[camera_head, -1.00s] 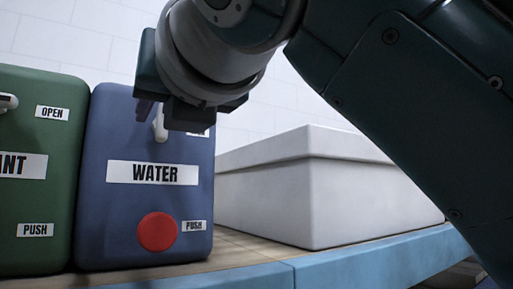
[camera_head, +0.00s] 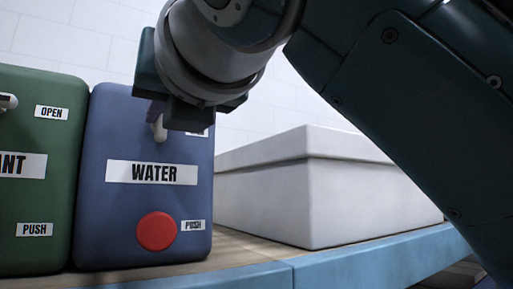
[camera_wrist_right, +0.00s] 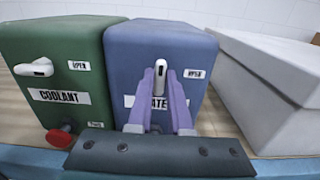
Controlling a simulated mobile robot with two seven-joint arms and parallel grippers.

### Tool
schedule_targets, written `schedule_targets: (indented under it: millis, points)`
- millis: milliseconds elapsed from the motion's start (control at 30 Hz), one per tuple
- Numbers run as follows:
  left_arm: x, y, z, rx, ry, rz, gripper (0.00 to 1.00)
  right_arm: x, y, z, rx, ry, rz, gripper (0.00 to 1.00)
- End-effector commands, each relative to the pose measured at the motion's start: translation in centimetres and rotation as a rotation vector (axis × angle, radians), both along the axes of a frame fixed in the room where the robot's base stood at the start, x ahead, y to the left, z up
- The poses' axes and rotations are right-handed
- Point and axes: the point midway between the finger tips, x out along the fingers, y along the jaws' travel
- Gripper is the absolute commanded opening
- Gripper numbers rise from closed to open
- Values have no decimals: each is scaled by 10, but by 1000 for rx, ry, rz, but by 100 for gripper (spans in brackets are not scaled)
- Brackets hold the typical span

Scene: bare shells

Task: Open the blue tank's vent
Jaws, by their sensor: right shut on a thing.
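The blue tank (camera_head: 105,225), labelled WATER, stands upright on the shelf; it also shows in the right wrist view (camera_wrist_right: 200,45). Its white vent lever (camera_wrist_right: 160,76) points up and down, with an OPEN label (camera_wrist_right: 194,73) to its right. In the head view only the lever's lower end (camera_head: 160,131) shows below my gripper. My right gripper (camera_wrist_right: 161,84) is shut on the lever, its purple fingers on either side. A red round button (camera_head: 156,231) is low on the tank's front, with a PUSH label beside it. My left gripper is out of view.
A green COOLANT tank (camera_head: 36,120) stands close on the left, with its white lever (camera_wrist_right: 34,68) lying sideways and a red button (camera_wrist_right: 60,137). A white lidded box (camera_head: 300,200) stands right of the blue tank. The shelf has a blue front edge (camera_head: 370,268).

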Motion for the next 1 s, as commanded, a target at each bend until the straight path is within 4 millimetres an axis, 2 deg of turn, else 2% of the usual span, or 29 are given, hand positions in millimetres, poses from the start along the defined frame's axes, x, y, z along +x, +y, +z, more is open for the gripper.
schedule_targets:
  millis: [367, 1000]
  points:
    - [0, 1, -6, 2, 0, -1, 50, 2, -1, -1, 143, 97, -4, 0]
    - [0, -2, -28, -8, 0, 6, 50, 3, -3, -4, 640, 433, -3, 0]
